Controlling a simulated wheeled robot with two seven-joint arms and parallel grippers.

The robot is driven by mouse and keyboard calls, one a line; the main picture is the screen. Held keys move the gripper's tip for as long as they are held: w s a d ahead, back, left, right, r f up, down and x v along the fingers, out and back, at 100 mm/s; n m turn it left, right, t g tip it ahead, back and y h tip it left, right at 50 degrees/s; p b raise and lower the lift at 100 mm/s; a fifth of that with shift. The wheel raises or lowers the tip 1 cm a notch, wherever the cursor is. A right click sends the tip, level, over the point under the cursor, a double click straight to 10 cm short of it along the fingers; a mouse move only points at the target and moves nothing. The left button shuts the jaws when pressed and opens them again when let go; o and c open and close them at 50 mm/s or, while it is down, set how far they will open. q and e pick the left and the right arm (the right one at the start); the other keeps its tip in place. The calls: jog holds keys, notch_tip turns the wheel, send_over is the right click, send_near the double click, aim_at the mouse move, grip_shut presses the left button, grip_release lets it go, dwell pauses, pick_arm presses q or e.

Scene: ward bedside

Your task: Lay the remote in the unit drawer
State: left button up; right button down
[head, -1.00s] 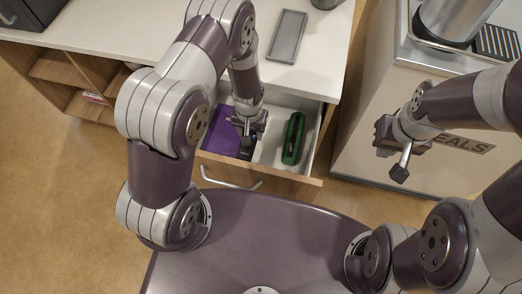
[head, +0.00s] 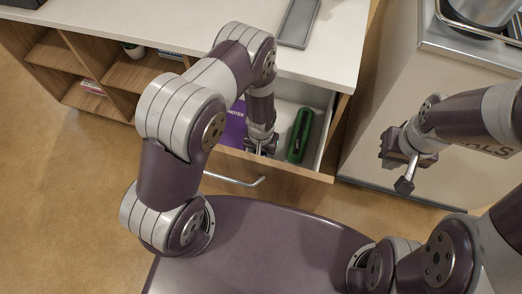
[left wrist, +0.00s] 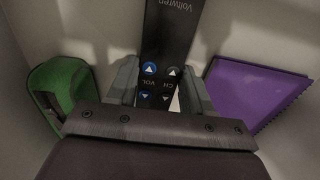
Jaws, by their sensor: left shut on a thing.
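The black remote (left wrist: 168,38), with blue and grey buttons, stands between the fingers of my left gripper (left wrist: 160,88) in the left wrist view. In the head view my left gripper (head: 261,148) reaches down into the open unit drawer (head: 325,152) and is shut on the remote, which is mostly hidden there. I cannot tell whether the remote touches the drawer floor. My right gripper (head: 404,172) hangs empty in front of the pale cabinet, away from the drawer; its finger gap is unclear.
A green case (head: 300,135) lies in the drawer right of my left gripper, and a purple notebook (head: 235,128) lies to its left. They also show in the left wrist view (left wrist: 62,85) (left wrist: 250,90). A grey tray (head: 298,22) lies on the white top above.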

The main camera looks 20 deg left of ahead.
pick_arm(q)
jog(key=shift+f, duration=0.15)
jog(key=o, duration=1.1)
jog(key=shift+r, duration=0.25)
notch_tip(320, 180, up, 11)
jog(key=p, duration=0.4)
notch_tip(320, 180, up, 11)
send_over(261, 154)
jog(key=a, duration=0.3)
jog(key=s+a+r+t, duration=0.1)
jog(key=s+a+r, duration=0.2)
jog(key=s+r, duration=0.4)
notch_tip(261, 154, up, 3)
jog(key=shift+s+a, duration=0.15)
jog(key=shift+s, duration=0.05)
